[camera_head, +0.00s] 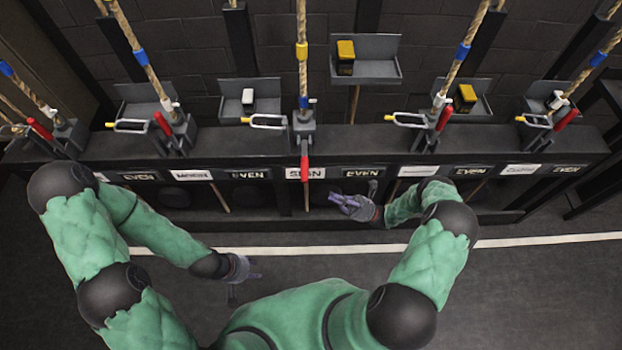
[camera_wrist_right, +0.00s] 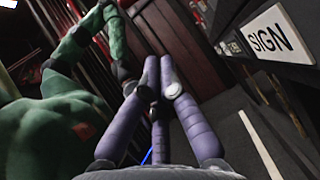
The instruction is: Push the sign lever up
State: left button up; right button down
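The sign lever has a red handle (camera_head: 304,168) that hangs down in front of the white SIGN label (camera_head: 292,173), at the middle of the dark counter's front. The SIGN label also shows large at the upper right of the right wrist view (camera_wrist_right: 269,39). My right gripper (camera_head: 341,200) is to the right of and below the red handle, apart from it, in front of the counter. In the right wrist view its purple fingers (camera_wrist_right: 159,65) come together at the tips with nothing between them. My left gripper (camera_head: 238,270) is low over the floor, left of the middle, and its fingers are too small to read.
Other levers with red handles pointing up stand at both sides, such as one (camera_head: 163,124) at left and one (camera_head: 444,118) at right. Ropes (camera_head: 302,45) rise from the levers. A dark counter (camera_head: 250,150) runs across. The floor (camera_head: 520,285) in front is clear.

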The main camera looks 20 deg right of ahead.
aim_at(305, 160)
pick_arm(q)
jog(key=shift+f+b, duration=0.85)
pick_arm(e)
jog(key=d+r+x, duration=0.1)
jog(key=r+x, duration=0.1)
jog(key=x, duration=1)
jog(key=shift+d+r, duration=0.2)
jog(key=shift+d, duration=0.1)
pick_arm(q)
jog(key=shift+r, duration=0.1)
